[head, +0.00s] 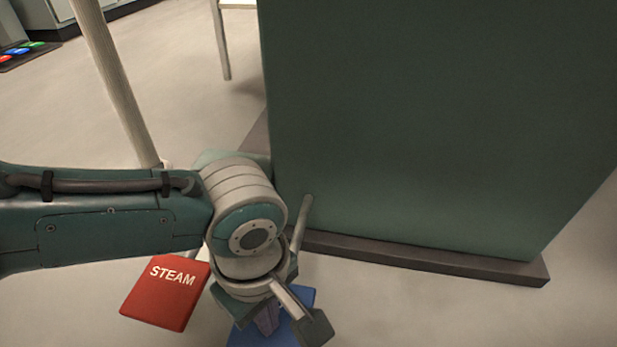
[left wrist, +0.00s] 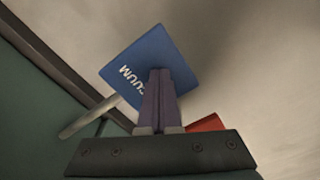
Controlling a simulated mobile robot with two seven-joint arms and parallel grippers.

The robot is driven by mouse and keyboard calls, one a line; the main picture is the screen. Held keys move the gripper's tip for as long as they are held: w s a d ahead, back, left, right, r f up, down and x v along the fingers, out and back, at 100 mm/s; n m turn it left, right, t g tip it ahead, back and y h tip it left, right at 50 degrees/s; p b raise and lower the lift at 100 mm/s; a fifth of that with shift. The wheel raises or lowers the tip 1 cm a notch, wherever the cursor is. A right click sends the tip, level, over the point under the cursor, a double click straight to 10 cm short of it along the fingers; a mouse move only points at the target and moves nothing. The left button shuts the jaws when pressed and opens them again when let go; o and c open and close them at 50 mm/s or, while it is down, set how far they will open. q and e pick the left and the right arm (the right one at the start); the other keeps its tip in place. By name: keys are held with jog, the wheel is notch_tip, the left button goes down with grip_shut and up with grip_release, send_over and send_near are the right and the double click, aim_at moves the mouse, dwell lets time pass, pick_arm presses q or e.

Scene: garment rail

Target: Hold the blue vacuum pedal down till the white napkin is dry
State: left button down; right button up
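The blue vacuum pedal (head: 286,331) lies on the floor near the bottom of the head view, partly covered by my left wrist. In the left wrist view the blue pedal (left wrist: 135,58) shows white lettering, partly hidden behind the fingers. My left gripper (head: 267,327) points down over the pedal; in the left wrist view its two purple fingers (left wrist: 159,74) are together with nothing between them. The fingertips overlap the middle of the pedal; I cannot tell whether they touch or press it. The white napkin and my right gripper are not in view.
A red STEAM pedal (head: 165,292) sits just left of the blue one. A large green cabinet (head: 430,130) on a dark plinth (head: 420,259) stands close behind. A pale post (head: 115,85) rises behind my left arm. A dark mat with coloured pads (head: 20,50) lies far left.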

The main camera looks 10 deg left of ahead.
pick_arm(q)
jog(key=shift+f+b, duration=1.55)
jog(key=shift+f, duration=0.65)
jog(key=shift+r, duration=0.2)
dwell(1.5)
notch_tip(320, 180, up, 10)
jog(key=p, duration=1.1)
jog(key=shift+f, duration=0.2)
